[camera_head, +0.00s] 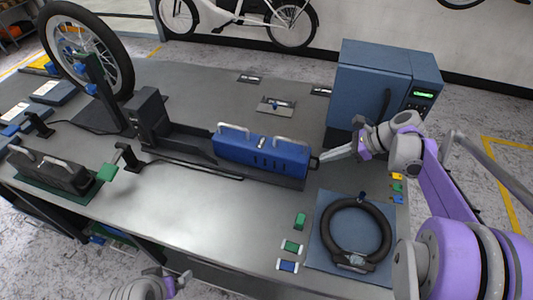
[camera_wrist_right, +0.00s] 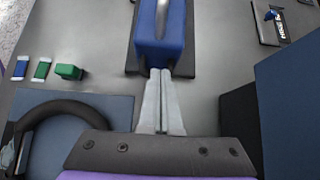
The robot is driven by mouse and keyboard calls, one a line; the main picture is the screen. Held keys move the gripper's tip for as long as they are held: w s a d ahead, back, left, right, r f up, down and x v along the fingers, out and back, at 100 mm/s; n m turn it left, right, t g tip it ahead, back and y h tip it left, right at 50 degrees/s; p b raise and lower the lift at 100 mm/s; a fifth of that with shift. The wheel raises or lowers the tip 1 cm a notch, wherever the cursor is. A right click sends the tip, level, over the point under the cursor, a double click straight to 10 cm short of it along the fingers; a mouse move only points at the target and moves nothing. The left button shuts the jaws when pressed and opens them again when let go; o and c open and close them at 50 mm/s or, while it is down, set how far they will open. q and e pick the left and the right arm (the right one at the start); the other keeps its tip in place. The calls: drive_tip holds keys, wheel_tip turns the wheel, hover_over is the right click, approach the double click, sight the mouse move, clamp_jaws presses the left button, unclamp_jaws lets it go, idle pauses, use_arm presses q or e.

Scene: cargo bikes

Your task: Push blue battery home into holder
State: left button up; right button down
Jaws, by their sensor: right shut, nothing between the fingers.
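The blue battery (camera_head: 262,157) lies lengthwise in the long black holder (camera_head: 192,141), with two grey handles on its top. A gap shows between its left end and the holder's upright black block (camera_head: 152,117). My right gripper (camera_head: 322,158) is shut and empty, its fingertips at the battery's right end. In the right wrist view the shut fingers (camera_wrist_right: 158,75) meet the end face of the battery (camera_wrist_right: 161,45); they look in contact. My left gripper (camera_head: 170,285) shows only in part at the bottom edge, so its jaws cannot be judged.
A blue cabinet (camera_head: 372,85) stands close behind my right gripper. A blue mat (camera_head: 318,252) with a black ring lock (camera_head: 387,240) lies in front of it. A black battery (camera_head: 50,172) sits at the left on a green mat. A wheel (camera_head: 122,75) stands at the back left.

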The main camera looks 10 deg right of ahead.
sight(252, 141)
drive_tip(key=shift+w+a, duration=1.7)
drive_tip(key=shift+a, duration=1.45)
drive_tip(key=shift+w+a, duration=1.75)
drive_tip(key=shift+a, duration=1.4)
drive_tip(key=shift+w+a, duration=1.7)
drive_tip(key=shift+a, duration=1.45)
drive_tip(key=shift+w+a, duration=0.15)
drive_tip(key=shift+a, duration=0.25)
drive_tip(key=shift+r+p, duration=0.15)
drive_tip(key=shift+p, duration=0.15)
drive_tip(key=shift+s+d+r, duration=0.2)
drive_tip(key=shift+d+r, duration=0.25)
drive_tip(key=shift+d, duration=0.05)
drive_tip(key=shift+s+d+r+p, duration=0.25)
drive_tip(key=shift+s+d+r, duration=0.05)
drive_tip(key=shift+d, duration=0.25)
drive_tip(key=shift+s+d+r+p, duration=0.25)
drive_tip(key=shift+s+d+r, duration=0.05)
drive_tip(key=shift+d, duration=0.3)
drive_tip(key=shift+s+d+r+p, duration=0.25)
drive_tip(key=shift+s+d+r, duration=0.05)
drive_tip(key=shift+d, duration=0.25)
